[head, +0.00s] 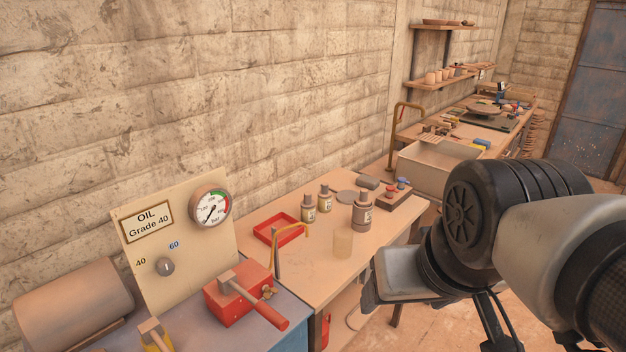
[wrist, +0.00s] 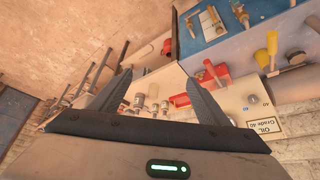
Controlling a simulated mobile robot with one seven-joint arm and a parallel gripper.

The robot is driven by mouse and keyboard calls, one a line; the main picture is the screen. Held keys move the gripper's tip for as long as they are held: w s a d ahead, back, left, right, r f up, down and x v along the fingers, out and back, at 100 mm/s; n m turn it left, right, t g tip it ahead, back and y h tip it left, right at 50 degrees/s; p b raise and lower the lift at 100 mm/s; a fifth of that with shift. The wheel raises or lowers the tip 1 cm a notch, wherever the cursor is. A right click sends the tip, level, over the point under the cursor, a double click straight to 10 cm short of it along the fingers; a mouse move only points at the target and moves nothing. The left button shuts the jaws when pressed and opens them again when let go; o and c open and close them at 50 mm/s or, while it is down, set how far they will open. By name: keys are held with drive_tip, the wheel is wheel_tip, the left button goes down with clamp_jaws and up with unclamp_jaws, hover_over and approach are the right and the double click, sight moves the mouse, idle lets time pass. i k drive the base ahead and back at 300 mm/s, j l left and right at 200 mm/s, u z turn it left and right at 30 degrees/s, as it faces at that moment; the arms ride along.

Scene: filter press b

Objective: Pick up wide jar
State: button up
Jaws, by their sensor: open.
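Several vessels stand on the wooden bench (head: 305,279) in the head view. A pale see-through cup (head: 343,244) stands in front. I cannot tell for sure which is the wide jar. My gripper (wrist: 157,78) is open and empty in the wrist view, its fingers apart. Small bottles (wrist: 138,103) show beyond the fingers there, some distance off.
A red lever pump (head: 239,300) and a gauge panel (head: 178,254) stand at left. A dark-topped block (head: 394,199) with small items lies right of the brown jar.

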sight(343, 236)
drive_tip(key=l+u, duration=0.15)
drive_tip(key=l, duration=0.75)
drive_tip(key=i+l+u, duration=0.1)
drive_tip(key=l, duration=0.25)
drive_tip(key=i+l+u, duration=0.1)
drive_tip(key=l, duration=0.25)
drive_tip(key=i+l+u, duration=0.15)
drive_tip(key=l, duration=0.2)
drive_tip(key=i+l+u, duration=0.15)
drive_tip(key=l, duration=0.2)
drive_tip(key=i+l+u, duration=0.1)
drive_tip(key=i+l, duration=0.15)
drive_tip(key=i+l+u, duration=0.15)
drive_tip(key=l, duration=0.3)
drive_tip(key=i+l, duration=0.15)
drive_tip(key=i, duration=0.15)
drive_tip(key=i+l+u, duration=0.15)
drive_tip(key=i, duration=0.15)
